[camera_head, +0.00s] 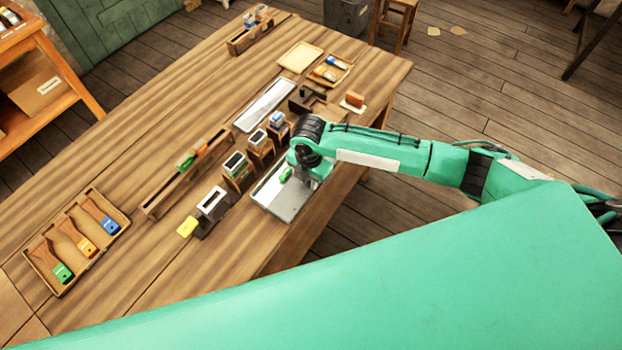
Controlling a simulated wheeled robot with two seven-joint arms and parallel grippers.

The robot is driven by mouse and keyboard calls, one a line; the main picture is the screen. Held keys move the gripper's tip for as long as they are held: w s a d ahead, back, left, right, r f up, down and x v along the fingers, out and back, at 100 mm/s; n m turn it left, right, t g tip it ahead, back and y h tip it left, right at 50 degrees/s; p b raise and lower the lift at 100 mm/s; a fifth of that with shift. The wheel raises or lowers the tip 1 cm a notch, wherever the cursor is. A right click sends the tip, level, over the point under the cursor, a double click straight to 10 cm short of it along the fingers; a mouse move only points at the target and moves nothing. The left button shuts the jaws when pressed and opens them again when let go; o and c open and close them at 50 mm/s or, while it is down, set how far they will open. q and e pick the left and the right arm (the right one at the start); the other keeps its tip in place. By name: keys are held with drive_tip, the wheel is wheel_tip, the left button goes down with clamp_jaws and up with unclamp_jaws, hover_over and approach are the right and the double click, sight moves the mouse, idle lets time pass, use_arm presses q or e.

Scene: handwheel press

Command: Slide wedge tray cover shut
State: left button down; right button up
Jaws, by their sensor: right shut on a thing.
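A shallow light-grey metal tray (264,196) lies near the table's right edge, with a flat grey plate, which looks like its cover, over its lower right part. A small green block (286,174) shows at its upper end, beside my gripper. My right gripper (308,184) reaches down over the tray from the right. It is shut on a part that looks like the cover, but its fingertips and the grasped part are mostly hidden by the wrist. How far the cover spans the tray is unclear. My left gripper is not in view.
Small blocks with pale tops (236,165) stand in a row left of the tray. A long wooden rack (160,207) and a tray of brushes (42,283) lie further left.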

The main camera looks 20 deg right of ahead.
drive_tip(key=shift+w+a+f+b, duration=0.2)
drive_tip(key=shift+w+a+b, duration=0.15)
drive_tip(key=shift+w+a, duration=0.75)
drive_tip(key=shift+w+a+f+b, duration=0.15)
drive_tip(key=shift+w+a+b, duration=0.15)
drive_tip(key=shift+w+a, duration=0.8)
drive_tip(key=shift+w+d, duration=0.2)
drive_tip(key=o, duration=1.4)
drive_tip(key=shift+r, duration=0.1)
drive_tip(key=r+p, duration=0.7)
drive_tip(key=r, duration=0.1)
drive_tip(key=shift+w+r+p, duration=0.1)
drive_tip(key=shift+w+p, duration=0.15)
drive_tip(key=shift+p, duration=0.05)
